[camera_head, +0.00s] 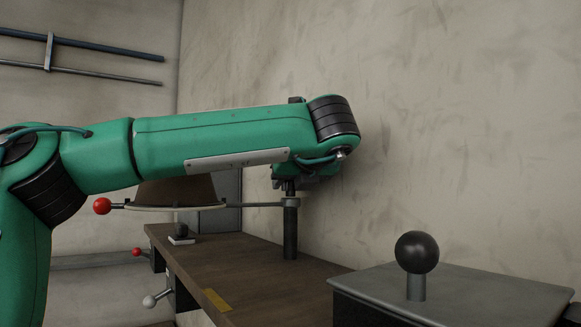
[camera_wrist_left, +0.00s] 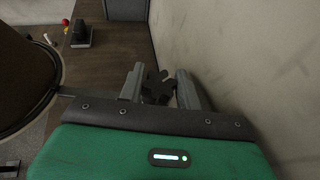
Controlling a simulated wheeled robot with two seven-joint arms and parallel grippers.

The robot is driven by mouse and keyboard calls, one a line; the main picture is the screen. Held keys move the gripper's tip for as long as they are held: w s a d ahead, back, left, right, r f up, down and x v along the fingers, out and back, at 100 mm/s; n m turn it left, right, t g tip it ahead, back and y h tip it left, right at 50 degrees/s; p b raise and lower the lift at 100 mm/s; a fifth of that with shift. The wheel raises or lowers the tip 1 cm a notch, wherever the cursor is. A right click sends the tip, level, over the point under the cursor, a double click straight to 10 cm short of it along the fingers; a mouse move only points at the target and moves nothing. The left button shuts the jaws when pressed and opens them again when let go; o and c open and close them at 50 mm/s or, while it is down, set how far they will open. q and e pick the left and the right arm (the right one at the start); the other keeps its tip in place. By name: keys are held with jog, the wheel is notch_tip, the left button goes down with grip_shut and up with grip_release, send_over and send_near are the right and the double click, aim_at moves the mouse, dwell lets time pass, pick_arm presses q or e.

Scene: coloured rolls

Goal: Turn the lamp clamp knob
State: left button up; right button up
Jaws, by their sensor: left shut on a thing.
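The lamp clamp knob (camera_wrist_left: 158,86) is dark and lobed. In the left wrist view it sits between the two grey fingers of my left gripper (camera_wrist_left: 160,88), which are shut on it. In the head view my left gripper (camera_head: 293,184) is at the top of the dark lamp post (camera_head: 290,230), largely hidden under my green forearm, and the knob cannot be made out clearly. A thin lamp arm (camera_head: 255,204) runs left from the post to the brown lamp shade (camera_head: 178,191), whose upper part my arm covers. My right gripper is not in view.
The post stands on a brown workbench (camera_head: 235,270) close to the wall. A small dark block (camera_head: 181,231) on a pale base sits on the bench. A red ball (camera_head: 102,205) is left of the shade. A grey box (camera_head: 460,290) with a black ball knob (camera_head: 417,252) is at right.

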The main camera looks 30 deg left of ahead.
pick_arm(q)
jog(key=shift+n+g+y+p, duration=0.3)
jog(key=shift+n+p, duration=0.1)
jog(key=shift+p, duration=0.1)
jog(key=o, duration=1)
